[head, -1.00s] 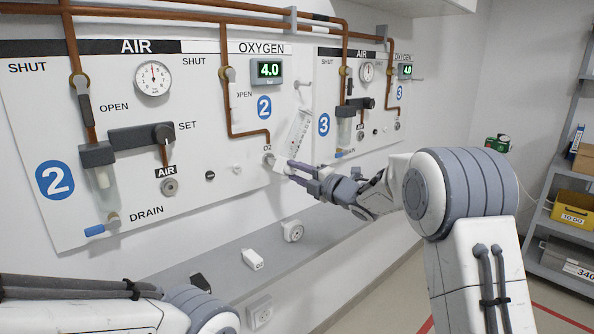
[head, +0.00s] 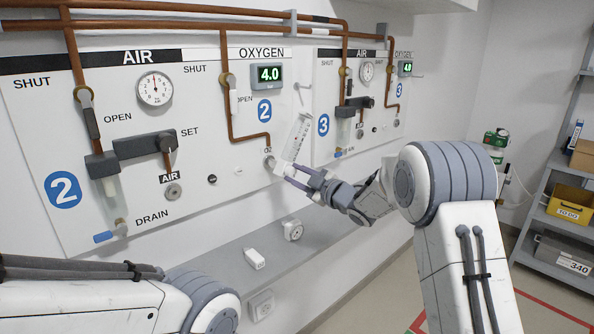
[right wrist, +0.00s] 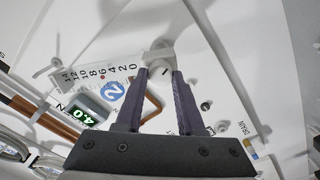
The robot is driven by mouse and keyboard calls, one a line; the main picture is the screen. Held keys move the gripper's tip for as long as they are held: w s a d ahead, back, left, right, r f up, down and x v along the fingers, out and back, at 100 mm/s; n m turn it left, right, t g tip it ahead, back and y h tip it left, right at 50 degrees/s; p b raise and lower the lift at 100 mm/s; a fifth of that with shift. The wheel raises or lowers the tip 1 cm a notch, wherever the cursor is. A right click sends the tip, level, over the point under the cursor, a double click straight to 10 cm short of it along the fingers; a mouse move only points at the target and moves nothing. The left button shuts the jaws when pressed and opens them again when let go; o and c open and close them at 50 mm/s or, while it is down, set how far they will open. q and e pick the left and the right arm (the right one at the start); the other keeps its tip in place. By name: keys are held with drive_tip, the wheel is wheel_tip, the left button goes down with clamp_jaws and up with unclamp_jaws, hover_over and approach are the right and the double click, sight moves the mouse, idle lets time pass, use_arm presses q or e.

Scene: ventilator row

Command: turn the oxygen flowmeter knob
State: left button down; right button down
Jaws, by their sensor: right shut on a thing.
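The oxygen flowmeter, a clear tube with a printed scale (head: 299,137), leans to the right in front of the panel beside the O2 outlet (head: 268,162). Its scale (right wrist: 98,75) runs from 14 to 0 in the right wrist view. My right gripper (head: 288,173) is shut on the white lower end of the flowmeter. In the right wrist view, the fingertips (right wrist: 163,73) sit either side of a white part there. I cannot tell the knob from the body, or whether the flowmeter is seated in the outlet. My left gripper is out of view; only my left arm shows.
A bay 2 oxygen display (head: 269,73) reads 4.0. Below the panel, a grey shelf (head: 225,262) holds a white block (head: 254,259) and a round-dial device (head: 292,229). Copper pipes and bay 3 fittings lie close by. Storage shelving (head: 545,235) stands at the right.

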drive_tip(key=shift+d+m+p, duration=0.1)
drive_tip(key=shift+m+p, duration=0.3)
drive_tip(key=shift+m, duration=0.5)
drive_tip(key=c, duration=0.5)
unclamp_jaws()
drive_tip(key=b+v, duration=0.1)
drive_tip(key=v, duration=0.9)
drive_tip(key=shift+s+d, duration=0.1)
drive_tip(key=shift+s, duration=0.05)
